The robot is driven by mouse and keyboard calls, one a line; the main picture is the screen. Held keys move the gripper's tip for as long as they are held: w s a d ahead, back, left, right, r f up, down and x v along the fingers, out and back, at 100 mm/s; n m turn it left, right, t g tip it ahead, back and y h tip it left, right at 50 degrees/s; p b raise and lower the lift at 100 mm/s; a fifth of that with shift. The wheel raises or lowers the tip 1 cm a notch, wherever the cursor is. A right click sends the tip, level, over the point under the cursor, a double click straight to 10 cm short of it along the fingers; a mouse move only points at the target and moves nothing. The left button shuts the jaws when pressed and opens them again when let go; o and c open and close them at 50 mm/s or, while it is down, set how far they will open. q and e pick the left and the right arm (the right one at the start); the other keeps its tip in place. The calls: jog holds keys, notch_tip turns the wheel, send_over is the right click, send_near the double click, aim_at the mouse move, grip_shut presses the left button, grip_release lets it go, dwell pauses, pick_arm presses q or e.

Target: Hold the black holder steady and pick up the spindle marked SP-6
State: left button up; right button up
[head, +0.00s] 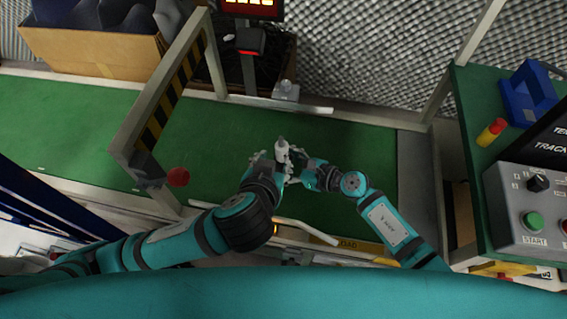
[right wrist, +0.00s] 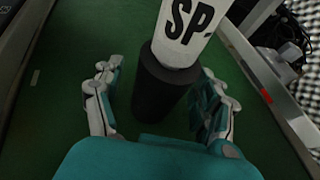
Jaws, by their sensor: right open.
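A white spindle (right wrist: 184,30) with black letters "SP-" stands upright in a round black holder (right wrist: 158,98) in the right wrist view; the rest of its marking is cut off. In the head view the spindle (head: 282,151) is small between my two hands, and the holder is mostly hidden. My right gripper (right wrist: 160,100) is open, its fingers on either side of the holder and spindle. My left gripper (head: 262,162) is at the left side of the spindle and holder; I cannot tell whether its fingers are closed on the holder.
The green conveyor bed (head: 225,130) is clear around the holder. A yellow-black striped gate (head: 165,100) crosses it at left. A control box (head: 530,205) and blue bin (head: 530,92) stand at right. A cardboard box (head: 105,50) is at the back left.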

jog(key=shift+c, duration=0.2)
jog(key=c, duration=1.3)
